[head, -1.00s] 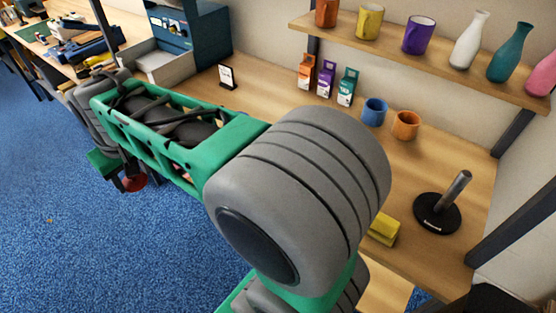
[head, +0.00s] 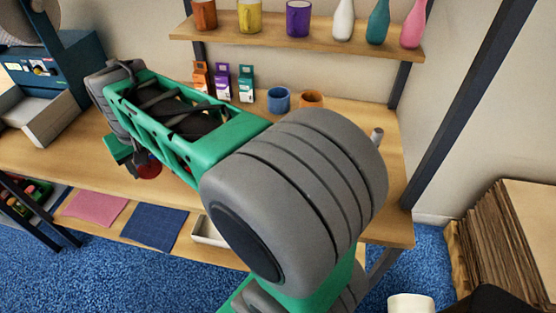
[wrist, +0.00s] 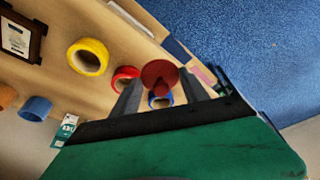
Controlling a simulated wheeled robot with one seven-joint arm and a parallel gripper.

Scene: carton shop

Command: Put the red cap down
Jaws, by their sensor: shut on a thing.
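The red cap (wrist: 160,75) is a dark red disc with a narrower stem, held between the two grey fingers of my gripper (wrist: 161,88) in the wrist view. In the head view the cap (head: 150,171) shows as a red patch under the far end of my arm, partly hidden by the gripper (head: 137,166). The gripper is shut on the cap. In the head view it appears over the wooden bench (head: 75,140), at the left. I cannot tell the height of the cap above the bench.
The wrist view shows a yellow ring (wrist: 73,57), a red ring (wrist: 115,82) and a blue ring (wrist: 151,103) on the bench, and a framed card (wrist: 20,38). Small boxes (head: 222,83) and mugs (head: 278,99) stand at the back. A cardboard stack (head: 515,245) is at right.

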